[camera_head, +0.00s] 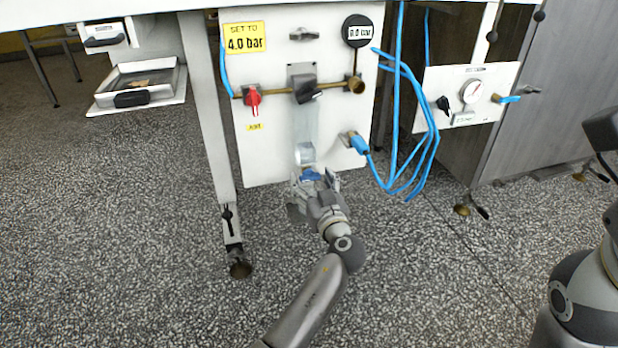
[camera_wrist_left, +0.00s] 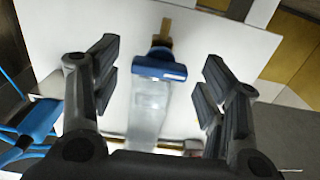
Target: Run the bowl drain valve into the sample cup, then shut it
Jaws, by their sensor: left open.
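The clear bowl (camera_head: 304,153) hangs below the regulator on the white panel. A blue drain valve (camera_head: 311,174) is at its lower end. In the left wrist view the valve (camera_wrist_left: 160,67) sits between my fingers, with the bowl (camera_wrist_left: 148,112) beside it and a brass-coloured stub (camera_wrist_left: 166,30) beyond it. My left gripper (camera_head: 316,181) is open around the valve, with a clear gap on both sides in the wrist view. I cannot make out the sample cup in either view.
Blue hoses (camera_head: 395,120) hang to the right. A machine leg (camera_head: 208,110) stands left. The speckled floor (camera_head: 120,220) is open.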

